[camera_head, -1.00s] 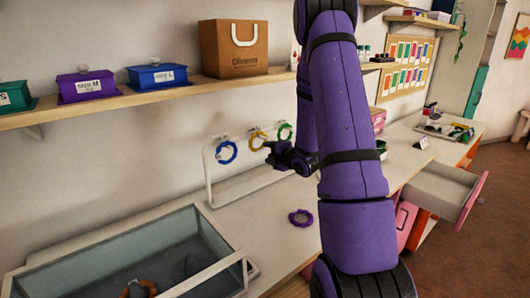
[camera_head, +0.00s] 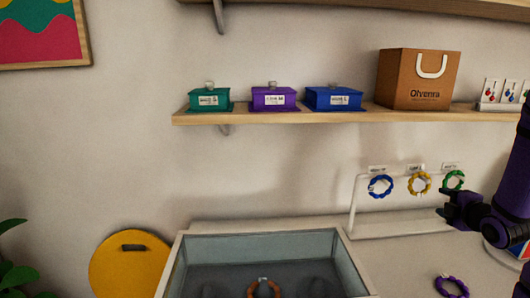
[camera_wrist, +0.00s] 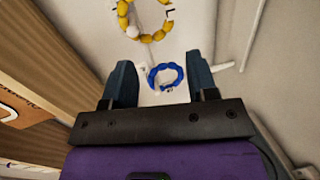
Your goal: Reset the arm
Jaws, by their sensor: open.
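In the head view the blue bracelet (camera_head: 371,187), the yellow bracelet (camera_head: 412,184) and a green bracelet (camera_head: 445,181) hang on the rack.
A purple bracelet (camera_head: 440,283) lies on the counter. A glass-walled case (camera_head: 345,262) holds an orange bracelet (camera_head: 252,290). The shelf (camera_head: 290,117) above carries teal, purple and blue boxes and a brown bag (camera_head: 392,78). A yellow disc (camera_head: 105,270) is at lower left.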

